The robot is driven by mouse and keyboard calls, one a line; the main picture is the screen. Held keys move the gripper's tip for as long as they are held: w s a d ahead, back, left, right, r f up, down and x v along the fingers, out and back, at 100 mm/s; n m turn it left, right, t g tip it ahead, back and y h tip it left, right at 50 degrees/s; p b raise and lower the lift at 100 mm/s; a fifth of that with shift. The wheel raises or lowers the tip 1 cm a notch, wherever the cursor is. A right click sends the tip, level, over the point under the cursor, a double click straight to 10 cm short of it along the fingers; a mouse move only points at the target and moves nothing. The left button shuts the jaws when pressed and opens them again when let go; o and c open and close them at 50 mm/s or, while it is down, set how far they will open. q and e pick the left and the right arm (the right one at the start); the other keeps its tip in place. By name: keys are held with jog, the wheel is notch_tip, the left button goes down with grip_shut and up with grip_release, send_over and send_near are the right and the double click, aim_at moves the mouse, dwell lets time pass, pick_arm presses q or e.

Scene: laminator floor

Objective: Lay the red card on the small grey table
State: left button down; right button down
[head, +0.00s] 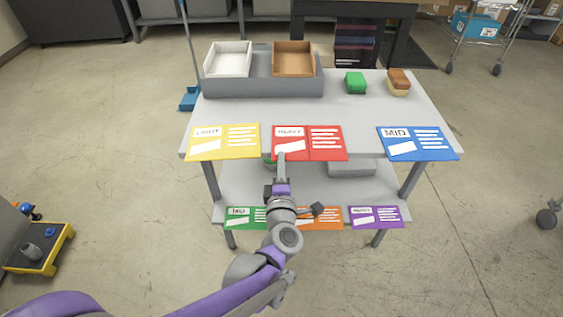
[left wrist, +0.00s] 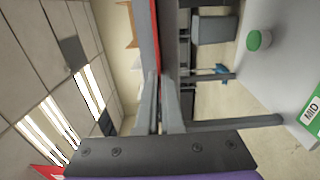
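The red card (head: 309,143) lies at the front edge of the grey table's top (head: 370,118), between a yellow and a blue card. My left gripper (head: 281,156) is at the red card's front left part. In the left wrist view its fingers (left wrist: 160,80) are close together at the red card's thin edge (left wrist: 157,40). I cannot tell whether they are closed on it or only beside it. The gripper hides a little of the card. My right gripper is not in view. I see no second, smaller grey table.
Yellow (head: 223,142) and blue (head: 417,143) cards flank the red one. Green (head: 247,217), orange (head: 322,219) and purple (head: 376,217) cards lie on the lower shelf. White (head: 229,59) and brown (head: 293,59) trays stand at the back left. A yellow cart (head: 38,262) stands at left.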

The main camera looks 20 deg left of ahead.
pick_arm(q)
jog(key=c, duration=1.1)
grip_release()
jog(key=shift+o, duration=0.2)
